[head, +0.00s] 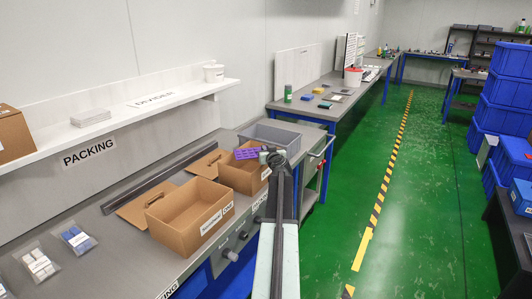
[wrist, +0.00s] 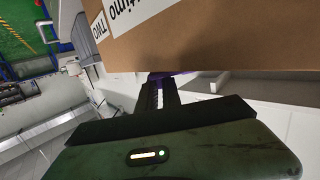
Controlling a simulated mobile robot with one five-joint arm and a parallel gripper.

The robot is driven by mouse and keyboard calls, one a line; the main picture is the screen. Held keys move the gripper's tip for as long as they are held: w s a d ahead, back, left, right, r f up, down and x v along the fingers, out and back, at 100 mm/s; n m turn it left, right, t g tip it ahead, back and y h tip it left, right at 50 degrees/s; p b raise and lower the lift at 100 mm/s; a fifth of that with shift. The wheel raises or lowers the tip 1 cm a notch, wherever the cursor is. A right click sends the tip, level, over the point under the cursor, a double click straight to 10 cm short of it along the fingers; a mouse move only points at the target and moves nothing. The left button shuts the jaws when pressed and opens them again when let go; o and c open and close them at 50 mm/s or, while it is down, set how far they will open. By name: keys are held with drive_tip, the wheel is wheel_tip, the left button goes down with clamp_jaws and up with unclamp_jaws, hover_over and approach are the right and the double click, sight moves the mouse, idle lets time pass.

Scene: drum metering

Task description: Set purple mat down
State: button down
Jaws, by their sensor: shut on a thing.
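The purple mat (head: 247,153) shows in the head view above the rear cardboard box (head: 237,178) on the packing bench. My gripper (head: 266,154) is shut on the mat's right end. I cannot tell whether the mat touches the box. In the wrist view, a thin strip of the purple mat (wrist: 177,73) shows past my gripper (wrist: 162,80). A cardboard box wall (wrist: 200,35) with white labels fills the upper right there and hides most of the mat.
A second open cardboard box (head: 190,218) stands nearer on the bench. A grey bin (head: 271,137) stands behind the rear box. A white shelf (head: 150,108) runs above the bench. The green floor right of my arm is clear.

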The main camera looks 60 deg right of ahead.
drive_tip(key=shift+f, duration=0.2)
drive_tip(key=c, duration=2)
unclamp_jaws()
drive_tip(key=shift+f, duration=0.1)
drive_tip(key=o, duration=0.5)
drive_tip(key=shift+c, duration=0.2)
drive_tip(key=shift+r, duration=0.3)
drive_tip(key=shift+s+a+r, duration=0.15)
drive_tip(key=shift+s+a, duration=0.05)
drive_tip(key=shift+a, duration=0.1)
drive_tip(key=p+v, duration=0.2)
drive_tip(key=v, duration=0.9)
drive_tip(key=shift+s+a, duration=0.1)
